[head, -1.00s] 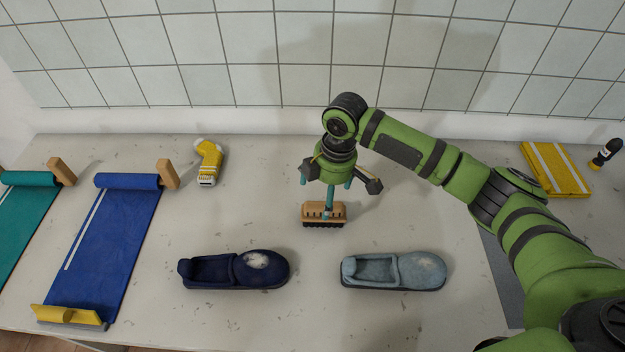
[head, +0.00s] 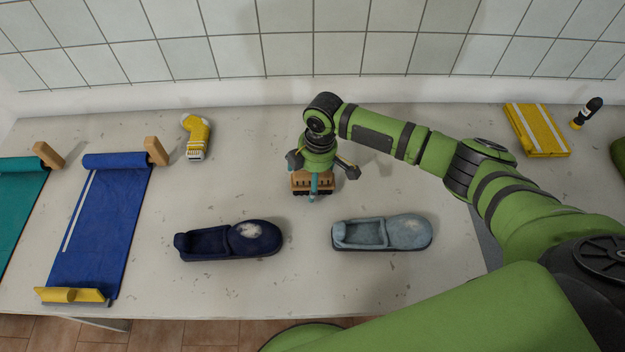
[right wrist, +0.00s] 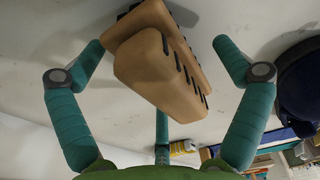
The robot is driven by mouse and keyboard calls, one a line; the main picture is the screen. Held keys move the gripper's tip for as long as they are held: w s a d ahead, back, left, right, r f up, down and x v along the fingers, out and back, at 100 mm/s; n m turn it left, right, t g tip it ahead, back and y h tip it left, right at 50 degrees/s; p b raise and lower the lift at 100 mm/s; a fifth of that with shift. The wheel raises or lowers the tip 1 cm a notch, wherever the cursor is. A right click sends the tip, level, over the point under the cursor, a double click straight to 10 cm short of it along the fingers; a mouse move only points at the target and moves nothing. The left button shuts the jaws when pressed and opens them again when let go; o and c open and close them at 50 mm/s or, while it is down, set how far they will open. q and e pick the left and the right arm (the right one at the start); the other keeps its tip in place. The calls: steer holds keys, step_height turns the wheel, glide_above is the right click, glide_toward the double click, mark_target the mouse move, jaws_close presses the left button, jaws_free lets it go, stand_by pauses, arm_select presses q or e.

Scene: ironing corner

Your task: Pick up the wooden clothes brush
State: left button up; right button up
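The wooden clothes brush (head: 300,184) lies on the pale worktop behind the two slippers, its dark bristles facing down. My right gripper (head: 315,178) is right above and around it, hiding part of its top. In the right wrist view the tan brush (right wrist: 160,62) sits between the spread teal fingers of the same gripper (right wrist: 158,75). Gaps show between the side fingers and the wood, so the gripper is open. Whether the third finger touches the brush I cannot tell. My left gripper is out of view.
A dark blue slipper (head: 212,243) and a light blue slipper (head: 385,233) lie in front of the brush. A yellow-and-white object (head: 196,137) and a blue roll-out mat (head: 108,215) are left. A yellow block (head: 537,130) and dark-topped bottle (head: 588,112) are at back right.

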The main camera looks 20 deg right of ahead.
steer(key=c, duration=0.9)
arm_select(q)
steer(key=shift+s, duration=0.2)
arm_select(e)
steer(key=shift+c, duration=0.2)
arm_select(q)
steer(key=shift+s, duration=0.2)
arm_select(e)
steer(key=shift+r, duration=0.5)
step_height(320, 180, up, 3)
steer(key=shift+w+b, duration=0.1)
steer(key=shift+b, duration=0.5)
arm_select(q)
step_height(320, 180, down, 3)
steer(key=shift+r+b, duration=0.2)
steer(key=shift+b, duration=0.5)
arm_select(e)
steer(key=s+d+r, duration=0.7)
steer(key=s, duration=0.2)
steer(key=shift+d, duration=0.4)
